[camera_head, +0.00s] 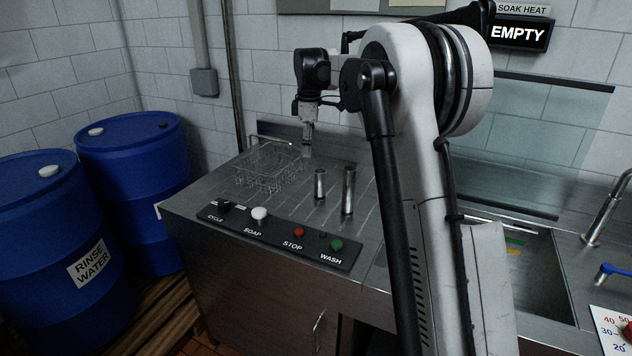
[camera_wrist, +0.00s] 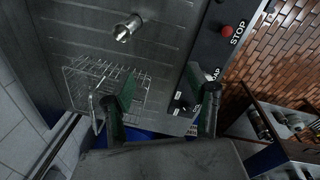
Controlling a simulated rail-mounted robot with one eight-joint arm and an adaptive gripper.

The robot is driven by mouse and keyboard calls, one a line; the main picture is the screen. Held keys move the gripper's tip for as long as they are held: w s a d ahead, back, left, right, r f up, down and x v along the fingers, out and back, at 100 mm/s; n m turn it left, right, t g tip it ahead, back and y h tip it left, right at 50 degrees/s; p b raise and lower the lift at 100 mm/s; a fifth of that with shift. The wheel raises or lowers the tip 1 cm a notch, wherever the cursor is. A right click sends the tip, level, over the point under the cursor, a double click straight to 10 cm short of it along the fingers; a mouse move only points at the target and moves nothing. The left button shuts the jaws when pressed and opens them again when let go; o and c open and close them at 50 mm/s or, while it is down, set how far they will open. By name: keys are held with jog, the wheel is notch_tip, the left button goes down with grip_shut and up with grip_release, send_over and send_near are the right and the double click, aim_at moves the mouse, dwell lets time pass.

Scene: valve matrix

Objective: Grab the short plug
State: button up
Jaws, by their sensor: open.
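The short plug (camera_head: 320,185) is a small metal cylinder standing upright on the steel counter. A taller metal plug (camera_head: 349,190) stands upright just to its right. In the wrist view one metal plug (camera_wrist: 128,27) shows near the top; by its place between basket and STOP button it looks like the short one. My gripper (camera_head: 307,150) points down over the back of the counter, beside the wire basket and behind the plugs. In the wrist view my gripper (camera_wrist: 170,92) has its two dark fingers spread wide, with nothing between them. It is apart from both plugs.
A wire basket (camera_head: 262,168) stands on the counter left of the plugs. A black button panel (camera_head: 277,236) runs along the front edge. Blue drums (camera_head: 130,180) stand at left, and a sink (camera_head: 530,265) is at right. The counter around the plugs is clear.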

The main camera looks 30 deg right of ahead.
aim_at(320, 187)
jog(key=w+d+f+n+p, duration=0.1)
jog(key=w+d+f, duration=0.2)
jog(key=w+d+f+n+g+p, duration=0.1)
jog(key=w+d+f, duration=0.2)
jog(key=shift+w+d+f+n, duration=0.1)
jog(key=shift+d+f+n, duration=0.1)
jog(key=shift+n, duration=0.2)
jog(key=shift+f, duration=0.2)
notch_tip(320, 187, down, 9)
jog(key=shift+d+r+p, duration=0.1)
jog(key=shift+r+p, duration=0.1)
jog(key=shift+p, duration=0.15)
jog(key=shift+d+f+p, duration=0.15)
jog(key=shift+f+p, duration=0.1)
jog(key=shift+f, duration=1.05)
jog(key=shift+d+f+p, duration=0.1)
jog(key=shift+f+p, duration=0.1)
jog(key=shift+f, duration=1.1)
jog(key=shift+c, duration=0.3)
jog(key=c, duration=1.2)
jog(key=shift+r, duration=0.1)
